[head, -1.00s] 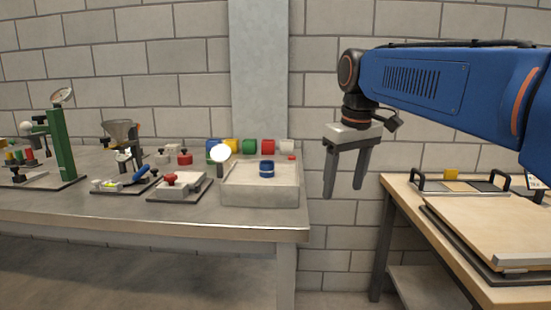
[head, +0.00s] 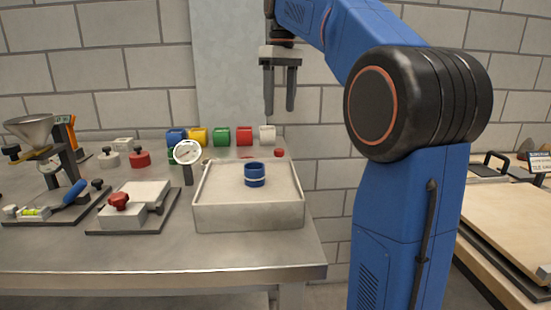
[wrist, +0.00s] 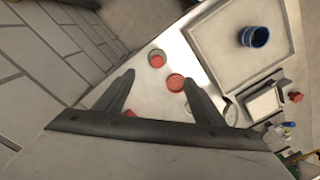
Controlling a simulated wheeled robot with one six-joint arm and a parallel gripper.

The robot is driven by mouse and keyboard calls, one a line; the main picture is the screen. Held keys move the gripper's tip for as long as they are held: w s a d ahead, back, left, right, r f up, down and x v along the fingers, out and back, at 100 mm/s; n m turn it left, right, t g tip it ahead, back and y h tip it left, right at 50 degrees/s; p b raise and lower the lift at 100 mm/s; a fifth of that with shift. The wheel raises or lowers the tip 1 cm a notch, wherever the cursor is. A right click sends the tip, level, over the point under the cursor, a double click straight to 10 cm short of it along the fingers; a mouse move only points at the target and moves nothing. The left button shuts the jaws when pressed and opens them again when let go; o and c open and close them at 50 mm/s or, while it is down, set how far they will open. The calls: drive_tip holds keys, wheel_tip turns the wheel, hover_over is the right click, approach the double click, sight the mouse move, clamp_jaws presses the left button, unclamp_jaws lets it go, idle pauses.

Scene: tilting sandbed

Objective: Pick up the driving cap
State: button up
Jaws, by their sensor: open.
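No piece is marked as the driving cap, so I cannot tell for certain which it is. A small red round piece (head: 280,153) sits on the bench by the back right corner of the sand tray. Two red round pieces, an upper one (wrist: 156,60) and a lower one (wrist: 176,83), show between and beyond my fingers in the wrist view. A blue cylinder with a pale band (head: 255,175) stands upright in the tray; it also shows in the wrist view (wrist: 254,37). My gripper (head: 280,110) is open and empty, raised above the back of the bench, fingers pointing down.
The sand tray (head: 249,220) has a raised rim. Blue, yellow, green, red and white cylinders (head: 222,136) line the bench's back. A dial gauge (head: 187,152) stands left of the tray, with a red-knobbed fixture (head: 120,201) farther left. The brick wall is close behind.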

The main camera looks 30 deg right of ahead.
approach(279, 152)
drive_tip(key=f, duration=0.5)
drive_tip(key=shift+w+d+f, duration=0.15)
drive_tip(key=shift+w+f, duration=0.05)
drive_tip(key=shift+w, duration=0.15)
drive_tip(key=shift+w+d+f, duration=0.1)
drive_tip(key=shift+w+f, duration=0.05)
drive_tip(key=shift+f, duration=1.15)
drive_tip(key=shift+w+d+f, duration=0.1)
drive_tip(key=shift+f, duration=1.25)
drive_tip(key=c, duration=1.1)
